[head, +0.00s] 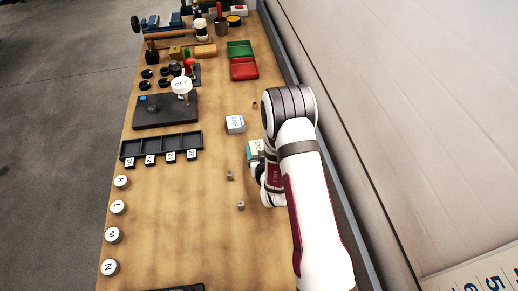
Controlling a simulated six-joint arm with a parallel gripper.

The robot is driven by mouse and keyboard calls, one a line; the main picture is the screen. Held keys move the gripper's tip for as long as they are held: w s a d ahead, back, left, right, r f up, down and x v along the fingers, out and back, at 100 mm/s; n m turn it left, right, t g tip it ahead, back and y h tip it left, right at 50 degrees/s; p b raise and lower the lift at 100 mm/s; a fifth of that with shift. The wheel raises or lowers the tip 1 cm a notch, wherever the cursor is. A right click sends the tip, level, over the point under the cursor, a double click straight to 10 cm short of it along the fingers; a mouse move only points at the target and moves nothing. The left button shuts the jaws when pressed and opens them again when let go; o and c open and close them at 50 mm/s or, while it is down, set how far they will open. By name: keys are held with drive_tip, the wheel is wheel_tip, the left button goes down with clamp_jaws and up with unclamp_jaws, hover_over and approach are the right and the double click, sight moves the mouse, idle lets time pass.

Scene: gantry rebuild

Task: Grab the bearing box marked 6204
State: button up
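A small white box (235,124) with a printed label stands on the wooden bench, left of my arm. A second small box (255,150), pale with teal on it, stands nearer, right against my arm's outline and partly hidden by it. The print on both boxes is too small to read, so I cannot tell which is marked 6204. The end of my arm comes down beside the pale teal box. My gripper is mostly hidden behind the wrist; only a dark part (258,171) shows, and its fingers cannot be made out.
Small grey parts (241,205) lie on the bench left of my arm. A black compartment tray (161,136) with number tags and white lettered discs (118,207) are at left. Red (244,68) and green (240,47) trays stand farther back. A wall runs along the right.

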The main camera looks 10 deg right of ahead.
drive_tip(key=c, duration=0.8)
